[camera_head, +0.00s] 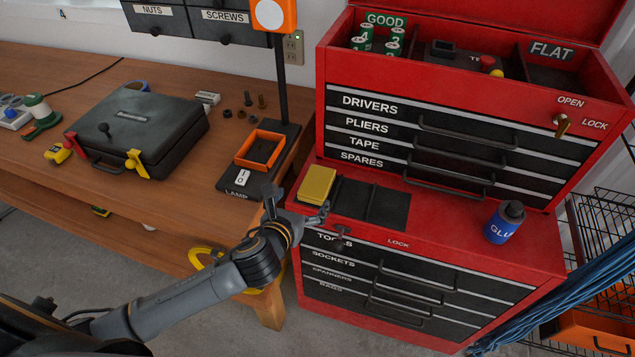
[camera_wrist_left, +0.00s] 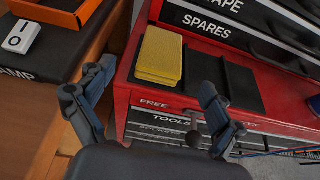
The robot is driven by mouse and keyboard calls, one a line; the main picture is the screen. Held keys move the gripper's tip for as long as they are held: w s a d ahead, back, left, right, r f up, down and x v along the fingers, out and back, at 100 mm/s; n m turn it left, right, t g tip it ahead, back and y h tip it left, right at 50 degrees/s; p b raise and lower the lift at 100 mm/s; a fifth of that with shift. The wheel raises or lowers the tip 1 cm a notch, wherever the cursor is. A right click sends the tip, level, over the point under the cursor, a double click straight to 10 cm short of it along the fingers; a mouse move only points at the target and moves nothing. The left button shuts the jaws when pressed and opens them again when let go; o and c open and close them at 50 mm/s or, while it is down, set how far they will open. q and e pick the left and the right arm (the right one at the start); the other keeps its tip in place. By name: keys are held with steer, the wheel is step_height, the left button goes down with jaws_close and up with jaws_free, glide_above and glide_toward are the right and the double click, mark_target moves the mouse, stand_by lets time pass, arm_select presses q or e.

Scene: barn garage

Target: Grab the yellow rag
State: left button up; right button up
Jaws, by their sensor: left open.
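The yellow rag (camera_head: 317,185) looks like a flat folded block. It lies on the red ledge of the tool chest, at the left end of a black divided tray. It also shows in the left wrist view (camera_wrist_left: 160,54), ahead of my fingers and roughly between them. My left gripper (camera_head: 297,207) is open and empty, just in front of the ledge's left front corner. In the left wrist view its fingers (camera_wrist_left: 155,85) are spread apart, with the rag beyond their tips. My right gripper is not in view.
A knob (camera_head: 338,240) sticks out of the chest front near my left gripper. A lamp base with an orange tray (camera_head: 259,149) stands on the wooden bench to the left. A blue glue bottle (camera_head: 504,222) stands on the ledge at right. Drawer fronts (camera_head: 415,135) rise behind the ledge.

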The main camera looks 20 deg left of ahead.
mark_target(316, 184)
arm_select(q)
steer(key=x, duration=0.3)
steer(key=shift+w+f, duration=0.15)
steer(key=shift+w, duration=0.05)
steer(key=shift+w+d+p, duration=0.1)
steer(key=shift+w+p, duration=0.2)
steer(key=shift+w, duration=0.2)
steer(key=x, duration=0.4)
steer(key=shift+w+d+f+p, duration=0.15)
steer(key=shift+d+f+p, duration=0.05)
steer(key=shift+p, duration=0.1)
steer(key=c, duration=1.2)
